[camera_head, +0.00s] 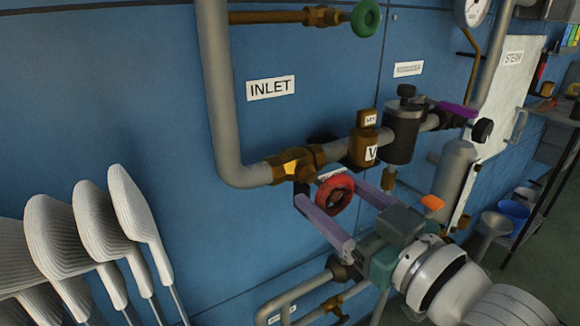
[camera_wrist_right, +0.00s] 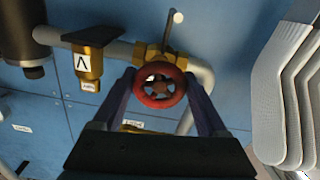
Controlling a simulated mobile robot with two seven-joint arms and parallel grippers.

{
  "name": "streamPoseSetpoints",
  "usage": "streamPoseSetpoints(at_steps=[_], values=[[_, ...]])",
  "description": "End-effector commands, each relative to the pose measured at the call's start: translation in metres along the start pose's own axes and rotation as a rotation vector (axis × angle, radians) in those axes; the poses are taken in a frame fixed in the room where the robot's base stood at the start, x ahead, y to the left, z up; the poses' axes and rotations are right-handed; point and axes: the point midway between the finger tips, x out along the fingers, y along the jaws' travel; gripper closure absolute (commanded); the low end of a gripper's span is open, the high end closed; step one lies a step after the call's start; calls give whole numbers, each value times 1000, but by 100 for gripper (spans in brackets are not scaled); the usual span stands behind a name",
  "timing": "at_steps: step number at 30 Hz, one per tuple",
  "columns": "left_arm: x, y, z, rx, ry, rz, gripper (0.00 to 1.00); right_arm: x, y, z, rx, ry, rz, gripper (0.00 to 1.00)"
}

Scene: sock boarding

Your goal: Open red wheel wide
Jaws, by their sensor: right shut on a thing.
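The red wheel (camera_head: 335,195) is a small round handwheel with spokes, on a brass valve (camera_head: 290,165) in the grey inlet pipe. My right gripper (camera_head: 337,196) comes in from the lower right, with its two purple fingers on either side of the wheel. In the right wrist view the red wheel (camera_wrist_right: 159,85) sits between the fingertips, with a finger at its left and right rim. The wheel's back and stem are mostly hidden. My left gripper is in neither view.
The grey pipe (camera_head: 218,100) bends near the INLET sign (camera_head: 270,87). A green wheel (camera_head: 365,18) is above. White ribbed sock boards (camera_head: 70,235) stand at the left. A dark cylinder fitting (camera_head: 403,130) and a brass fitting (camera_head: 364,148) lie right of the valve. Blue wall between is bare.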

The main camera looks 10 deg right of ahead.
Motion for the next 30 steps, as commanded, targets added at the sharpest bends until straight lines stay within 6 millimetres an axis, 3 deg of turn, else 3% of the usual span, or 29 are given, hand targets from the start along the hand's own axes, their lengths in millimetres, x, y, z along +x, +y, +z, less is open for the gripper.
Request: streamPoseSetpoints(at_steps=[30], values=[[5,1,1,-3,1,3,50,0,2,-2,-945,4,2,80]])
